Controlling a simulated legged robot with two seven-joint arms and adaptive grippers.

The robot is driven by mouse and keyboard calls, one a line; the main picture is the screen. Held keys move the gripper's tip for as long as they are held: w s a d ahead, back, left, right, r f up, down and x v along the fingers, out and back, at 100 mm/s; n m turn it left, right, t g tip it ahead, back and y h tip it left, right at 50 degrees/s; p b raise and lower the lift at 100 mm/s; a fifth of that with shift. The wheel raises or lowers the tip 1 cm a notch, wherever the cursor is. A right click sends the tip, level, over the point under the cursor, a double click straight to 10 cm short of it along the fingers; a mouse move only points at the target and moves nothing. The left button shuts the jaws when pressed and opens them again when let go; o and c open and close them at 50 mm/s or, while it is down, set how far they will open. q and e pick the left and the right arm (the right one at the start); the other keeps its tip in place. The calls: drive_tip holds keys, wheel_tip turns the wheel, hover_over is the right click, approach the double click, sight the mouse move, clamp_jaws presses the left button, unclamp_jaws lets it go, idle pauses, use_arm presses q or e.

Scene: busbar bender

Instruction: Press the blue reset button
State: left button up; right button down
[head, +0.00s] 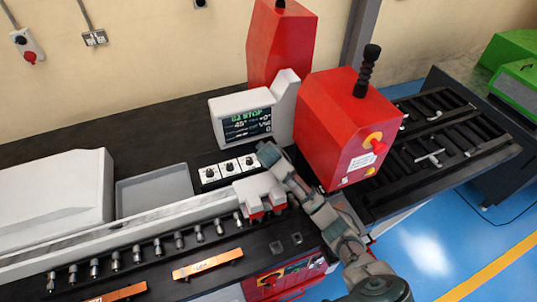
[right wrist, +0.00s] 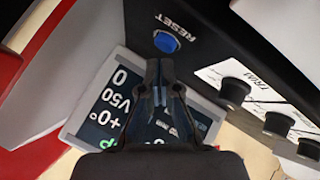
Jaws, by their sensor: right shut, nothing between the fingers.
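The blue reset button (right wrist: 166,41) shows in the right wrist view, on a dark panel beside the white word RESET. My right gripper (right wrist: 158,68) is shut and empty. Its fingertips appear just below the button in that view; I cannot tell whether they touch it. In the head view my right gripper (head: 266,152) is over the console, between the display and the knobs, and the button is hidden there. My left gripper is not in view.
A display (head: 247,122) in a white housing stands behind the gripper. White-plated knobs (head: 229,168) sit to its left. A red machine block (head: 345,125) with a red knob on yellow stands close to the right. A grey tray (head: 153,189) lies farther left.

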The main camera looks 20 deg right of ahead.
drive_tip(key=shift+d+f, duration=0.35)
drive_tip(key=shift+d, duration=0.15)
drive_tip(key=shift+a, duration=0.1)
drive_tip(key=shift+a+f, duration=0.15)
drive_tip(key=shift+a, duration=0.1)
drive_tip(key=shift+d+f, duration=0.15)
idle(0.3)
drive_tip(key=shift+d+r, duration=0.35)
drive_tip(key=shift+r, duration=0.55)
